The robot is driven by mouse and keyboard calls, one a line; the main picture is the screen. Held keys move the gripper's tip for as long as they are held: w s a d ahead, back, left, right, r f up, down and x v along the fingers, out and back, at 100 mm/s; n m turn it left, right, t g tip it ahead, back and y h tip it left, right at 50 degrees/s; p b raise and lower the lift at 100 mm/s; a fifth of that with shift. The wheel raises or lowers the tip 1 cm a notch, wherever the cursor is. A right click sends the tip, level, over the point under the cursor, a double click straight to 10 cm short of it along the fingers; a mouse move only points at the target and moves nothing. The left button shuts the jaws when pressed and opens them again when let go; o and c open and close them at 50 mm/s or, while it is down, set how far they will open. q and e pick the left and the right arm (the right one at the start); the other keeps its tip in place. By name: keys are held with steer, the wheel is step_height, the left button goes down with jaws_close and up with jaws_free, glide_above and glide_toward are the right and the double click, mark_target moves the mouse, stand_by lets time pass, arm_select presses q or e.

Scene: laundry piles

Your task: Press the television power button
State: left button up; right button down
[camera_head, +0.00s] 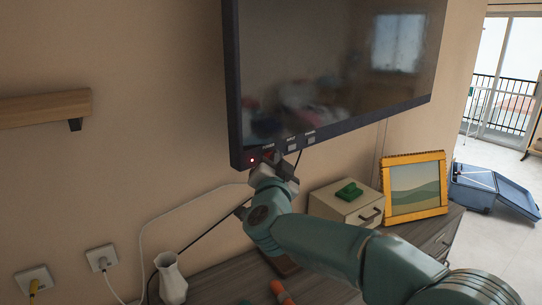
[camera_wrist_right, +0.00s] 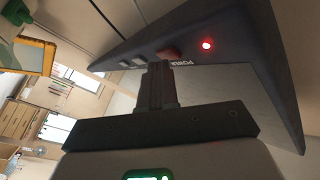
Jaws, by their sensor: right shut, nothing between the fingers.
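The wall-mounted television (camera_head: 335,70) has a dark screen and a black frame. Its lower bezel carries a small lit red light (camera_head: 252,160) and a row of buttons. In the right wrist view, the reddish power button (camera_wrist_right: 170,51) sits beside the POWER label, next to the red light (camera_wrist_right: 207,44). My right gripper (camera_head: 270,166) is shut and empty just below the bezel's lower left. In the wrist view its fingertips (camera_wrist_right: 156,67) are right beside the power button; I cannot tell whether they touch it. My left gripper is not in view.
A dresser (camera_head: 320,288) below holds a small drawer box (camera_head: 347,205), a framed picture (camera_head: 414,187) and a white vase (camera_head: 171,278). A wooden shelf (camera_head: 45,108) is on the left wall. An open blue suitcase (camera_head: 490,190) lies on the floor at right.

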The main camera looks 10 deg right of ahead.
steer(key=shift+s+d, duration=0.25)
steer(key=shift+s, duration=0.2)
steer(key=shift+b, duration=0.35)
steer(key=s+d+b, duration=0.2)
steer(key=s, duration=0.1)
steer(key=s+b, duration=0.1)
steer(key=s, duration=0.1)
steer(key=shift+s+d, duration=0.15)
steer(key=shift+d, duration=0.25)
stand_by(0.5)
